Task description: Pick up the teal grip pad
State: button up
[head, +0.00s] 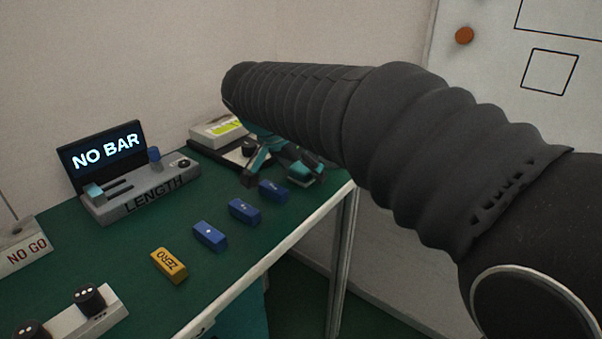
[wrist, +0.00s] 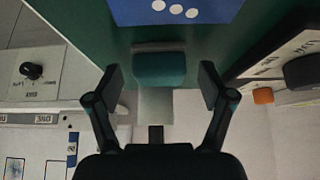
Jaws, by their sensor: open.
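The teal grip pad (wrist: 160,70) shows in the wrist view as a rounded block near the edge of the green bench top, with a pale grey piece below it. My gripper (wrist: 160,84) is open, its two dark fingers on either side of the pad with a visible gap at each side. In the head view my gripper (head: 278,166) is low over the far right end of the bench, partly hidden by my arm. Teal parts crowd together there, and I cannot clearly separate the pad from the gripper.
A blue block (wrist: 178,8) with white dots lies just beyond the pad. Several blue blocks (head: 244,211) and a yellow ZERO block (head: 169,265) line the bench's front. The LENGTH gauge (head: 150,190) stands at left. A device with a dark knob (wrist: 305,70) is at right.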

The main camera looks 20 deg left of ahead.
jog(key=c, duration=1.1)
jog(key=shift+c, duration=0.2)
